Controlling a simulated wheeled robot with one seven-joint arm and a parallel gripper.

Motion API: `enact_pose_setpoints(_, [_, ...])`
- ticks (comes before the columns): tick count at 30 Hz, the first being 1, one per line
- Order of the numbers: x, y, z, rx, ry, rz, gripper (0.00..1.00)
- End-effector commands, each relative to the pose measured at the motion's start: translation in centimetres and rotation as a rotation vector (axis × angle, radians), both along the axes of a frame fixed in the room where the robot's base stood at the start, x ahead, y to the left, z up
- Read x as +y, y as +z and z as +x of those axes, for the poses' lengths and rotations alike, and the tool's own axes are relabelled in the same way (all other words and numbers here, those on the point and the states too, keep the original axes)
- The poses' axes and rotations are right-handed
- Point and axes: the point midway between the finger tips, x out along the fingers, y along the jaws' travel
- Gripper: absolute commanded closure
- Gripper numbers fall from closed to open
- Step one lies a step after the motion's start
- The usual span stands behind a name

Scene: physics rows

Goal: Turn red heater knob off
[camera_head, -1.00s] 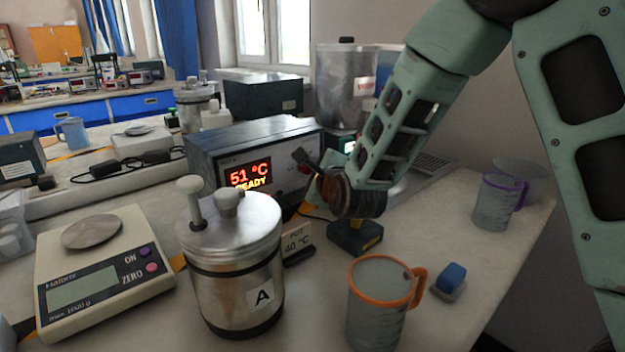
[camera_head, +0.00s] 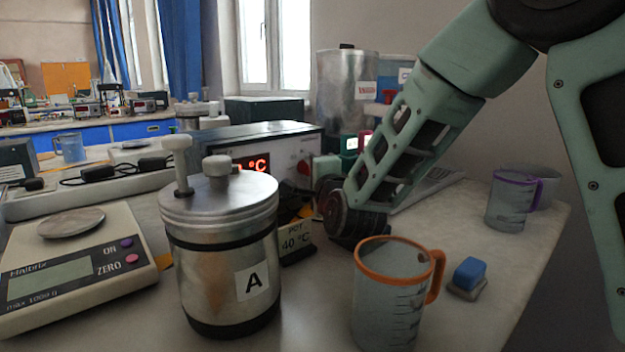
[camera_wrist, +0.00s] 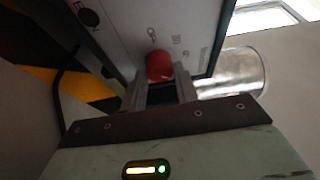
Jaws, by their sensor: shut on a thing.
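The red knob (camera_wrist: 159,66) is on the pale front panel of the heater box, between my fingertips in the wrist view. My gripper (camera_wrist: 159,80) is shut on it. The head view also shows the red knob (camera_head: 304,168) on the right part of the heater's front (camera_head: 283,165). My wrist covers the area below and right of the knob there, and my fingers are hard to make out. The heater's lit display (camera_head: 257,164) shows red "°C"; its digits are mostly hidden behind the metal pot's lid knob.
The metal pot A (camera_head: 222,270) stands close in front of the heater, beside a "POT 40 °C" card (camera_head: 296,241). An orange-rimmed jug (camera_head: 388,300) and a blue-topped block (camera_head: 469,273) stand near my wrist. A scale (camera_head: 75,265) is at left.

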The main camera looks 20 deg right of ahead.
Motion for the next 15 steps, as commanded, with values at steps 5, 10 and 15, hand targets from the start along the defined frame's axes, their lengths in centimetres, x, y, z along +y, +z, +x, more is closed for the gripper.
enact_pose_setpoints(5, [0.13,-0.09,-0.05,-0.001,0.004,-0.010,0.93])
enact_pose_setpoints(10, [0.14,-0.08,-0.05,-0.001,0.004,-0.009,0.93])
enact_pose_setpoints(15, [0.14,-0.09,-0.05,-0.001,0.004,-0.009,0.50])
